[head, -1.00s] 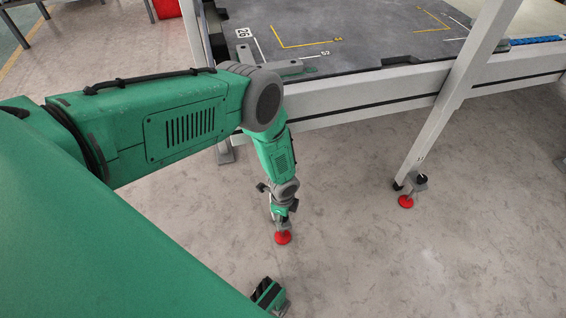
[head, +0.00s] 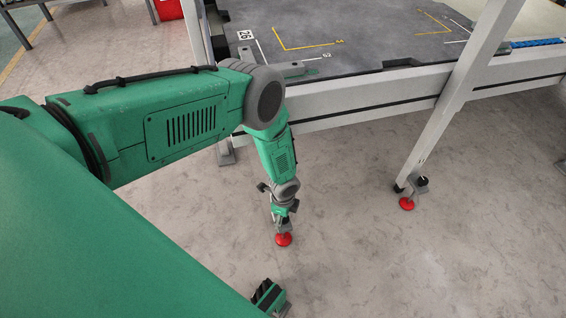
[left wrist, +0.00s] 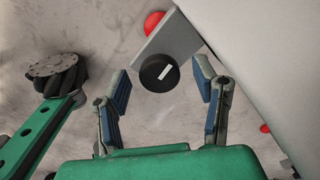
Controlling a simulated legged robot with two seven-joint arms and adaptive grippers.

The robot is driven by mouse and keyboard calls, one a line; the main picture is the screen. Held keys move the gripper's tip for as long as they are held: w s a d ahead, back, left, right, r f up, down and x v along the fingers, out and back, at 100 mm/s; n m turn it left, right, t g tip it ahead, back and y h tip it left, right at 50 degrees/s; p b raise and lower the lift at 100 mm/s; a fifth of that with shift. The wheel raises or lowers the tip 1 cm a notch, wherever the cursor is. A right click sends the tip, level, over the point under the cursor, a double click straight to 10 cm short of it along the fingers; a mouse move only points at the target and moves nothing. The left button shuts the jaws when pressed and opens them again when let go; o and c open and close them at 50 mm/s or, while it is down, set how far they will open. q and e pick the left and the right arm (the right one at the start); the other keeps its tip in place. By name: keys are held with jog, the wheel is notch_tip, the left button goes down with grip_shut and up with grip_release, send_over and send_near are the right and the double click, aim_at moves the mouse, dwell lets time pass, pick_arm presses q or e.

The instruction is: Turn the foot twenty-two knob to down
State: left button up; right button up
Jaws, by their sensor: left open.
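In the left wrist view a round black knob (left wrist: 157,77) with a white bar mark sits on a grey bracket (left wrist: 172,45). The bar is slanted, its right end higher. A red foot pad (left wrist: 154,21) shows behind the bracket. My open left gripper (left wrist: 162,80) has one blue-padded finger on each side of the knob, with a gap on both sides. In the head view my left gripper (head: 283,212) points down just above a red foot pad (head: 283,239) and hides the knob there. I cannot read this foot's number.
A second foot with a red pad (head: 407,203) and a black knob (head: 422,181) stands to the right under a slanted white leg (head: 440,120). The white table rail (head: 370,100) runs behind my left forearm. The floor between the two feet is clear.

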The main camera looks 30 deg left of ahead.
pick_arm(q)
notch_tip(320, 180, up, 11)
jog(key=shift+r, duration=0.15)
pick_arm(e)
jog(key=shift+w, duration=0.1)
